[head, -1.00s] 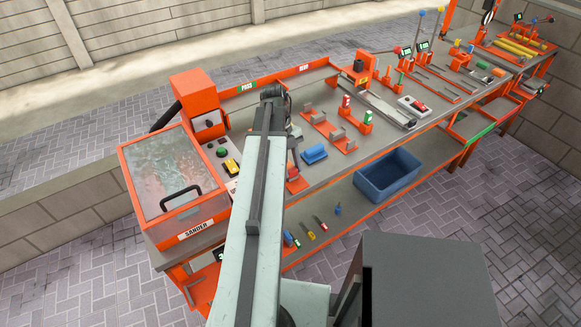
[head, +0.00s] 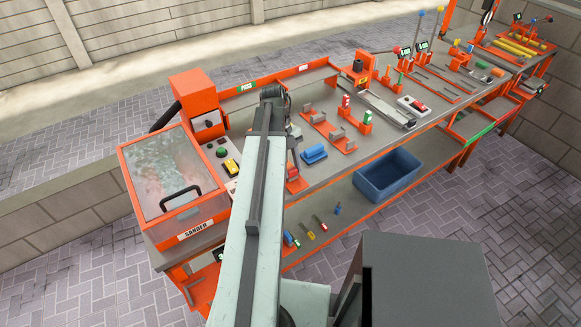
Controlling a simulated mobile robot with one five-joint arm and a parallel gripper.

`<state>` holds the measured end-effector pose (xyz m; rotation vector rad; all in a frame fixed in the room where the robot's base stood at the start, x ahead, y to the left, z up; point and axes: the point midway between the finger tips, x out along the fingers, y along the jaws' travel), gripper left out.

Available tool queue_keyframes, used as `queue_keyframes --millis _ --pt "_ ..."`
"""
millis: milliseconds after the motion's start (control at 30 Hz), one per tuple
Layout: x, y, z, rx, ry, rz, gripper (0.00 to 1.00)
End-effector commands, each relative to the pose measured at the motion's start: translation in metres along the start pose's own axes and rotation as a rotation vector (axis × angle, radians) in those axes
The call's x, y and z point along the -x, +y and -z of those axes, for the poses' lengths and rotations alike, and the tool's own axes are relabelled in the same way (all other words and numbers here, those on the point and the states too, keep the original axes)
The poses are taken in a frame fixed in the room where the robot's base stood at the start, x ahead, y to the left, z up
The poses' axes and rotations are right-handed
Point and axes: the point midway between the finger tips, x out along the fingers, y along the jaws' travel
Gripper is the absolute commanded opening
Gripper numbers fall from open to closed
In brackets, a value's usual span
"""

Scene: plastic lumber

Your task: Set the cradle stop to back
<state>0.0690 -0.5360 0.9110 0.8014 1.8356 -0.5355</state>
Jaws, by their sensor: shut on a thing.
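My arm reaches up from the bottom middle, and its wrist bends down over the grey bench. My gripper (head: 292,166) is small in the view and partly hidden behind the arm. It is shut at a small orange and red piece (head: 294,182), which looks like the cradle stop, near the bench's front edge. The exact contact and the stop's position are too small to tell. An orange cradle rack (head: 344,147) with several grey uprights stands to the right of the gripper.
A blue block (head: 314,154) lies just right of the gripper. The sander (head: 195,229) with its clear lid stands at the left, beside green and yellow buttons. A blue bin (head: 388,176) sits on the lower shelf.

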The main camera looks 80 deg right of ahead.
Motion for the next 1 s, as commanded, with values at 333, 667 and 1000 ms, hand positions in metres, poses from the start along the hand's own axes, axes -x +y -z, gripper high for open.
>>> queue_keyframes --millis 333,667,1000 --pt "-0.008 0.001 0.02 0.0 0.0 0.001 0.0" --pt "-0.015 0.0 0.035 0.001 0.0 0.002 0.0" --pt "-0.014 0.001 0.035 0.001 0.0 0.001 0.58"
